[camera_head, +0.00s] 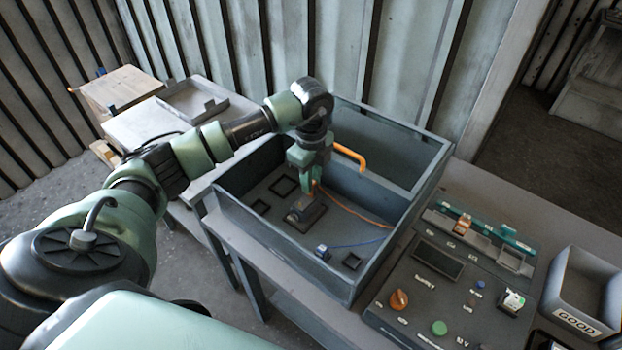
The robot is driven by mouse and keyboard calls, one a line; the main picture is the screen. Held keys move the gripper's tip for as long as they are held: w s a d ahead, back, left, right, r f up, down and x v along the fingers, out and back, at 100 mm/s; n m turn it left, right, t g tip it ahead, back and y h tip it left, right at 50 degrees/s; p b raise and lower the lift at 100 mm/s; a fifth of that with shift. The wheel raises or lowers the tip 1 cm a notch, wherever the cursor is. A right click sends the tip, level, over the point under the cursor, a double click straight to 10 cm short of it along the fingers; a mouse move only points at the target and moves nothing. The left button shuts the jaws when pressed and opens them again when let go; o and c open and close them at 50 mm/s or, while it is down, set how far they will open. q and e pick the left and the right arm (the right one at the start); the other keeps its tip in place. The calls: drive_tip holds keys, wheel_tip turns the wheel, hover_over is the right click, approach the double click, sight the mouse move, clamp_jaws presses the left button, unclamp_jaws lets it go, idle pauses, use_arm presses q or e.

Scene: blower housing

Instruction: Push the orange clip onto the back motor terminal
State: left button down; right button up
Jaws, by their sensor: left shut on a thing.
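My left gripper (312,187) points down inside the open grey housing (287,245). It is shut on what looks like the orange clip, a small orange spot between its fingertips, mostly hidden by the fingers. An orange wire (352,212) runs from there to the right side of the housing. The motor (298,213) sits on the housing floor just below the fingertips. Its back terminal is hidden behind the gripper, so I cannot tell whether the clip touches it. My right gripper is not in view.
A blue clip (321,252) lies on the housing floor with a blue wire (358,244). An orange bar (350,155) shows beside my wrist. The housing walls surround the motor. A control panel (432,262) and a bin marked GOOD (578,318) stand to the right.

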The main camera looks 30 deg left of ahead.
use_arm(q)
drive_tip(key=shift+f, duration=0.4)
drive_tip(key=c, duration=1.2)
unclamp_jaws()
drive_tip(key=shift+r+b, duration=0.45)
drive_tip(key=shift+r, duration=0.1)
wheel_tip(320, 180, up, 6)
drive_tip(key=shift+f+b, duration=0.25)
drive_tip(key=shift+b, duration=0.6)
drive_tip(key=shift+r, duration=0.65)
